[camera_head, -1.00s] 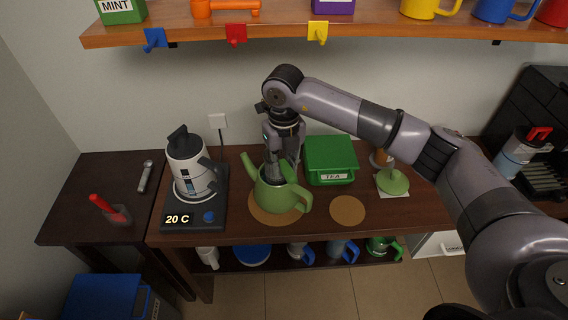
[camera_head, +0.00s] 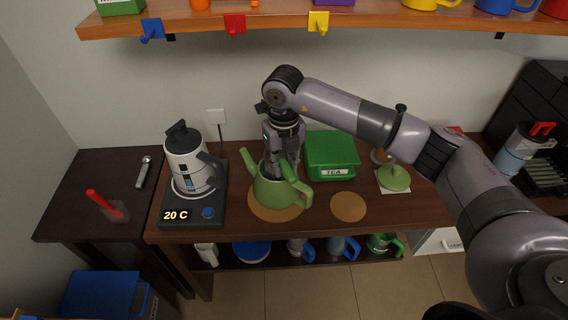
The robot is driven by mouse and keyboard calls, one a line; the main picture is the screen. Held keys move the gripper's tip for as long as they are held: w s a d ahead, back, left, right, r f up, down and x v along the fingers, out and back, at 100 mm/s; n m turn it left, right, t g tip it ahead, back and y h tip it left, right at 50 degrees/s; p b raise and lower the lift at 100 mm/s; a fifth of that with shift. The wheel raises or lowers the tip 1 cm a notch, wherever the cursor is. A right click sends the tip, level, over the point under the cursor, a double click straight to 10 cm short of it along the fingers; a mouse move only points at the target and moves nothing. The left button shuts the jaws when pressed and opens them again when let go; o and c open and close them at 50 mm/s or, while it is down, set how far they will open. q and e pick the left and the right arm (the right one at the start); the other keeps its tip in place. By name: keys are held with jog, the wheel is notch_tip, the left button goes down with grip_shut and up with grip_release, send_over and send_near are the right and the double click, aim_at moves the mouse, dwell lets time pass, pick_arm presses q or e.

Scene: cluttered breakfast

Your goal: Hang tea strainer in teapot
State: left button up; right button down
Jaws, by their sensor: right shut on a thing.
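The green teapot (camera_head: 275,194) stands upright, without its lid, on a round cork mat (camera_head: 258,211) in the middle of the counter. My right gripper (camera_head: 274,172) points down at the teapot's open top, its fingertips at or inside the mouth. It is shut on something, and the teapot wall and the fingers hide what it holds. I cannot make out the tea strainer itself. The green teapot lid (camera_head: 394,177) lies on a white square at the right. My left gripper is not in view.
A kettle (camera_head: 187,160) stands on its dark base (camera_head: 188,216) left of the teapot. The green tea box (camera_head: 331,152) is close behind and right. An empty cork mat (camera_head: 348,207) lies at front right. A shelf with hooks runs above.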

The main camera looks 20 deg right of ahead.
aim_at(284, 181)
jog(key=shift+f+b, duration=1.3)
jog(key=shift+f, duration=0.4)
jog(key=c, duration=1.3)
grip_release()
jog(key=shift+c, duration=0.2)
jog(key=shift+r, duration=0.1)
jog(key=shift+r+p, duration=1.9)
jog(key=shift+r, duration=1.05)
